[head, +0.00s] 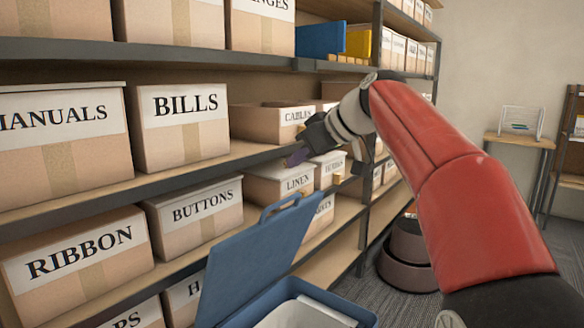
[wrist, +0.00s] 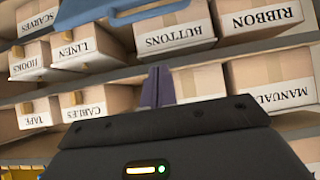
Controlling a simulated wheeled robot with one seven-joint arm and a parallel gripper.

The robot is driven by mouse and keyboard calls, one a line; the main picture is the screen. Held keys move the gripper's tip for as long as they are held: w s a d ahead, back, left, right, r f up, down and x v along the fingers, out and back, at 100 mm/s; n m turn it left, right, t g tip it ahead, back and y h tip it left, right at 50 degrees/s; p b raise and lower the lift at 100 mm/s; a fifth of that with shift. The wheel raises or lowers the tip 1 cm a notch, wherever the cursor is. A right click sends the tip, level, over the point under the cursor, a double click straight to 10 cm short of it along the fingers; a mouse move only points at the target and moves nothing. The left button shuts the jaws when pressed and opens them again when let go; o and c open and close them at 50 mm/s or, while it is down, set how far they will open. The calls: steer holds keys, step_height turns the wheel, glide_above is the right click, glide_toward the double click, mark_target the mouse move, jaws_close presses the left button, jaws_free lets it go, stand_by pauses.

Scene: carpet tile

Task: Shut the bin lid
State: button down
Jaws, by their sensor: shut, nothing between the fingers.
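The blue bin (head: 343,301) stands at the bottom of the head view, partly cut off by the frame edge, with a pale inside showing. Its blue lid (head: 254,252) is open and stands up steeply on the shelf side, with a handle loop along its top edge. Part of the lid's handle edge also shows at the top of the wrist view (wrist: 103,21). My gripper (head: 297,158) is above and beyond the lid's top edge, near the shelf, apart from the lid. Its dark purple fingers (wrist: 157,78) are together and empty in the wrist view.
Shelves with labelled cardboard boxes, such as BUTTONS (head: 196,212) and LINEN (head: 283,184), stand close behind the lid and gripper. A dark round object (head: 406,262) is on the carpet to the right. A small wooden table (head: 519,142) stands at the far right.

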mark_target(283, 201)
steer(key=x, duration=0.9)
steer(key=shift+a+f, duration=0.25)
steer(key=shift+s+d+f+b, duration=0.35)
steer(key=shift+s+d+f, duration=0.55)
steer(key=shift+d, duration=0.2)
steer(key=shift+s+d+f, duration=0.15)
steer(key=shift+d+f, duration=0.05)
steer(key=shift+d, duration=0.1)
steer(key=shift+f, duration=0.1)
